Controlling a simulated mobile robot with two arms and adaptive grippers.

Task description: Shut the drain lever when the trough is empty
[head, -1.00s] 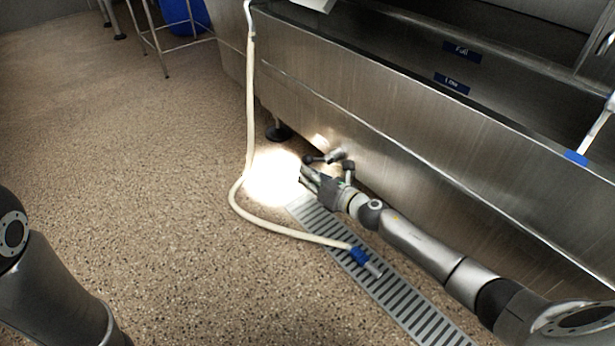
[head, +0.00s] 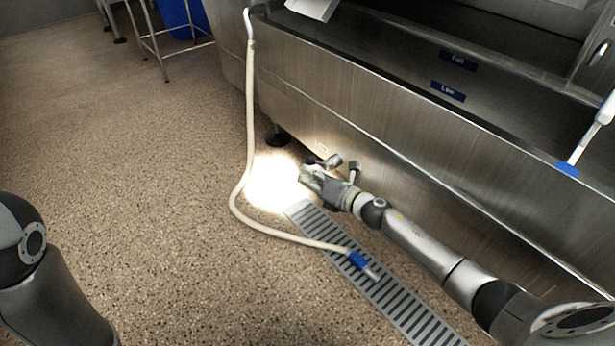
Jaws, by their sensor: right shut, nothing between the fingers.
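The steel trough (head: 400,130) runs along the right side; its inner wall carries blue "Full" (head: 458,61) and "Low" (head: 448,91) labels. The part of its inside in view shows no clear water; its floor is largely hidden. The drain lever (head: 331,161) is a dark-ended fitting under the trough's lower edge, with another short dark stub (head: 354,170) beside it. My right gripper (head: 306,176) is shut and empty, just below and in front of the lever; I cannot tell whether it touches it. My left gripper is out of view; only the left arm shows.
A cream hose (head: 243,185) hangs over the trough's end and lies across the floor, its blue nozzle end (head: 357,261) on the slotted floor drain (head: 405,305). A bright light patch covers the floor by my right gripper. Open floor lies left.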

